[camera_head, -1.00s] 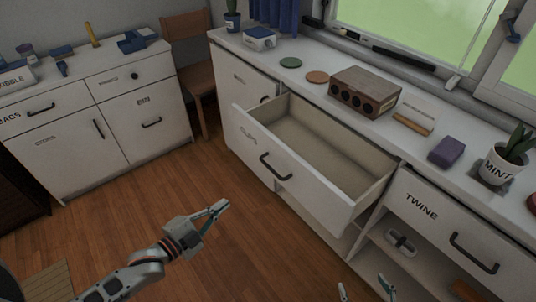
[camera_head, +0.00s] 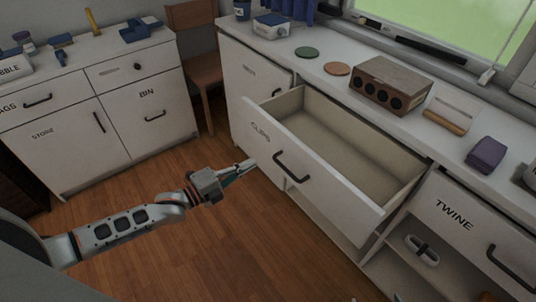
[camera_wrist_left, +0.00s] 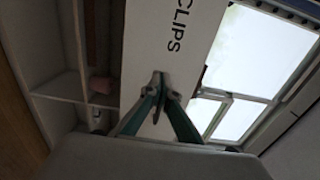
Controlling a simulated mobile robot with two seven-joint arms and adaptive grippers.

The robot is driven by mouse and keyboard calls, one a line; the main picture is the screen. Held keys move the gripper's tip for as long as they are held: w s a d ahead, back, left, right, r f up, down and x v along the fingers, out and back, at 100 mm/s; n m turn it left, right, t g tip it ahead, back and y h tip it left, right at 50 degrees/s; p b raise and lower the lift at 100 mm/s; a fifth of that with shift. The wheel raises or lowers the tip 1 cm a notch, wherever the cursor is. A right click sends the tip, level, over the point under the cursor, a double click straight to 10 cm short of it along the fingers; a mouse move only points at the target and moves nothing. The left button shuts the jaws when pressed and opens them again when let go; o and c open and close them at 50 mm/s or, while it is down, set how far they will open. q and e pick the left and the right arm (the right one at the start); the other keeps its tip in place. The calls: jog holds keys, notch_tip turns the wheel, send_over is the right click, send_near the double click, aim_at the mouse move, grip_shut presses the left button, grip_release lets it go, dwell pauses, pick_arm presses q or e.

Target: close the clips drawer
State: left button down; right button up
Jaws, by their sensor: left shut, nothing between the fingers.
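The clips drawer (camera_head: 318,172) is pulled well out of the long white counter unit, and its inside is empty. Its white front carries the word CLIPS and a dark bar handle (camera_head: 290,167). My left gripper (camera_head: 248,164) is shut and empty, with its tips pointing at the drawer front, left of the handle. In the left wrist view the shut fingertips (camera_wrist_left: 160,80) overlap the drawer front (camera_wrist_left: 150,45) just below the CLIPS lettering. I cannot tell whether they touch it. My right gripper does not show in the current views.
The twine drawer (camera_head: 455,217) is at the right, above an open shelf holding a small dark-and-white item (camera_head: 422,250). A wooden box with round holes (camera_head: 390,85) stands on the counter. A chair (camera_head: 195,60) and a white cabinet (camera_head: 95,110) stand at the left. The wooden floor (camera_head: 200,255) is clear.

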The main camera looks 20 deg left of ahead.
aim_at(276, 150)
pick_arm(q)
jog(key=x, duration=0.7)
jog(key=shift+w+d+b, duration=0.1)
jog(key=shift+b, duration=0.2)
jog(key=shift+w+d, duration=0.1)
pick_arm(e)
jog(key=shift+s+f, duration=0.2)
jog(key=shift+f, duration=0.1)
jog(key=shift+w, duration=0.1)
